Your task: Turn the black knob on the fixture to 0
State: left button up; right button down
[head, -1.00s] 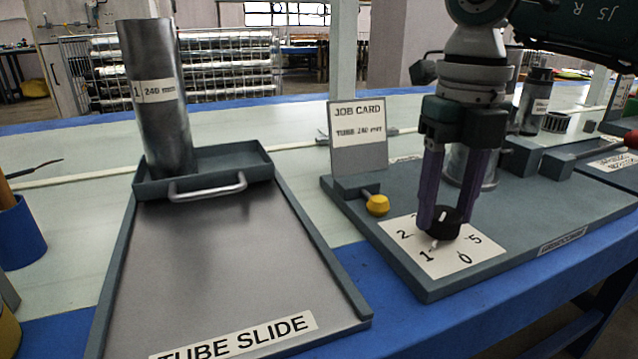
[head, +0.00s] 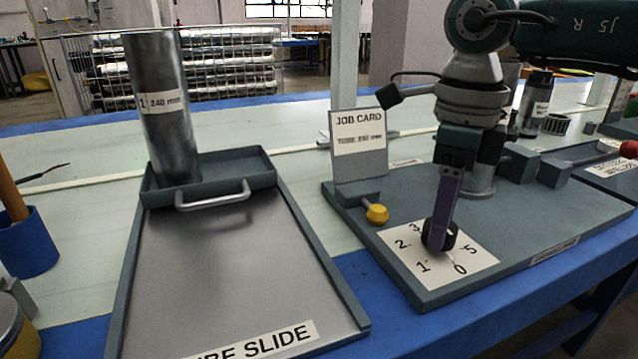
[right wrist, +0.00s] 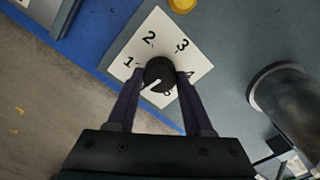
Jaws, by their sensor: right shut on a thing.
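The black knob (head: 451,238) stands on a white dial plate (head: 472,268) on the grey fixture; it also shows in the right wrist view (right wrist: 160,71). My right gripper (head: 438,240) reaches down from above with its purple fingers on both sides of the knob, shut on it. In the right wrist view the knob's white pointer line points to the lower left, past the 1, towards a part of the dial partly covered by a finger. In the head view the 0 lies at the plate's near corner. My left gripper is not in view.
A yellow knob (head: 377,214) and a job card (head: 358,146) stand left of the dial on the fixture. A metal cylinder (head: 481,173) stands close behind my right gripper. A tube slide (head: 225,275) with an upright metal tube (head: 160,110) is at left.

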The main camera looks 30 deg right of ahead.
jog(key=shift+n, duration=0.7)
jog(key=shift+c, duration=1.5)
grip_release()
notch_tip(320, 180, up, 10)
jog(key=p, duration=0.3)
jog(key=shift+p, duration=0.3)
jog(key=shift+a, duration=0.1)
